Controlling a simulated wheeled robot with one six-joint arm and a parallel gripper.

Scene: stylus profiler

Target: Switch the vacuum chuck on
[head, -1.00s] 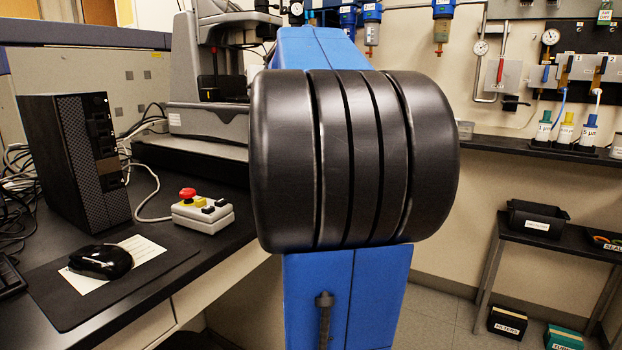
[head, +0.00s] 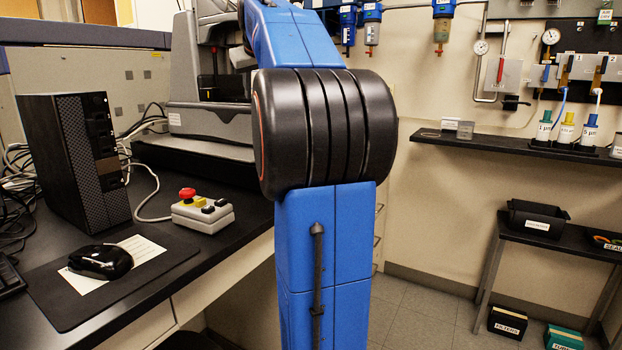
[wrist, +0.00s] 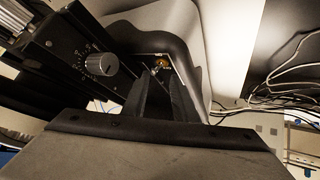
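The stylus profiler (head: 210,122) stands on the bench at the back left in the head view, partly hidden by my arm. My gripper (wrist: 158,84) shows only in the wrist view, as two dark fingers with a gap between them and nothing held. Just beyond the fingertips is a dark recessed panel with a small brass-coloured part (wrist: 162,62), which may be a switch. Its setting is too small to tell. A silver knob (wrist: 100,65) with a dial scale sits left of the fingers. In the head view my gripper is hidden.
A control box (head: 202,214) with a red button, a black computer tower (head: 75,158) and a mouse (head: 100,262) are on the bench. Loose cables (wrist: 285,85) hang right of the gripper.

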